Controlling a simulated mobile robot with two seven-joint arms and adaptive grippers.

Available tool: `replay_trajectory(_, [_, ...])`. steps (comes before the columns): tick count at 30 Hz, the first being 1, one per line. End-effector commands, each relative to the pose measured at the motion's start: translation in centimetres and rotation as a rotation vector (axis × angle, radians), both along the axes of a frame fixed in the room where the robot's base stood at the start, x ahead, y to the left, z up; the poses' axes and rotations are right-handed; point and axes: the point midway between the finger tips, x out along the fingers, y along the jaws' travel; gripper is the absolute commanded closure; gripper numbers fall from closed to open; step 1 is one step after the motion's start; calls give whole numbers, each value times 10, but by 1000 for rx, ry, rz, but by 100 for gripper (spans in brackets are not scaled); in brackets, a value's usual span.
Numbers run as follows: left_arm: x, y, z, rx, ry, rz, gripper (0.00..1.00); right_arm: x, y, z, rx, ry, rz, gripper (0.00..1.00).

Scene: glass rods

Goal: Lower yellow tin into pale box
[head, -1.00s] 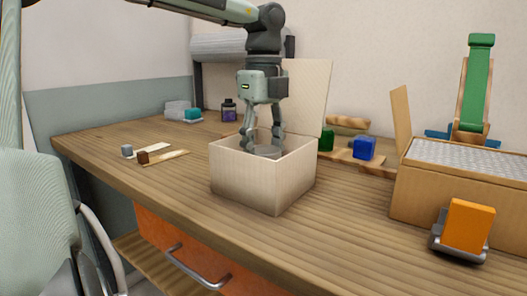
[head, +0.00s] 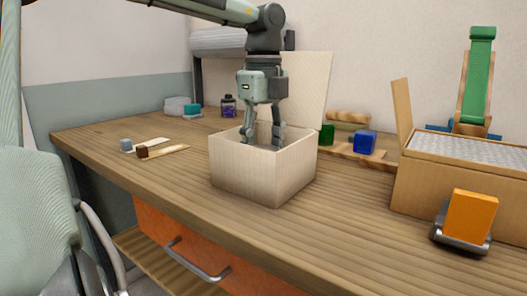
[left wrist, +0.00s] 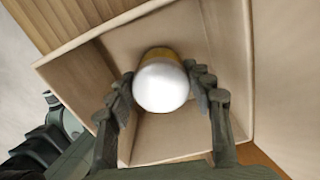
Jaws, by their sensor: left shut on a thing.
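The pale box (head: 262,178) stands open on the wooden table, its lid raised at the back. My left gripper (head: 262,141) points straight down into it, with the fingertips below the rim. In the left wrist view the gripper (left wrist: 160,88) is shut on the yellow tin (left wrist: 161,84), one finger on each side. The tin shows a white, shiny round top and a yellow side, and it is inside the box walls. In the head view the front wall hides the tin. I cannot tell whether it touches the box floor.
To the right stand a cardboard box (head: 437,188) with a grey padded top and an orange block (head: 470,215) on a stand. Blue (head: 364,142) and green (head: 327,134) blocks sit behind. Small cubes on strips lie at left. The table front is clear.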

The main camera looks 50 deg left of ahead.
Motion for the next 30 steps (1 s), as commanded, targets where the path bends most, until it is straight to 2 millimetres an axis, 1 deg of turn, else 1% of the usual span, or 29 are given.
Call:
replay_trajectory(8, [0,0,-5,0,0,0,81,0,0,-4,0,0,0,60])
replay_trajectory(14, [0,0,-4,0,0,0,81,0,0,-3,0,0,0,60])
replay_trajectory(15, [0,0,-4,0,0,0,44,0,0,-3,0,0,0,60])
replay_trajectory(19, [0,0,-4,0,0,0,27,0,0,-3,0,0,0,60])
replay_trajectory(20, [0,0,-4,0,0,0,24,0,0,-3,0,0,0,60])
replay_trajectory(30, [0,0,-2,0,0,0,24,0,0,-3,0,0,0,60])
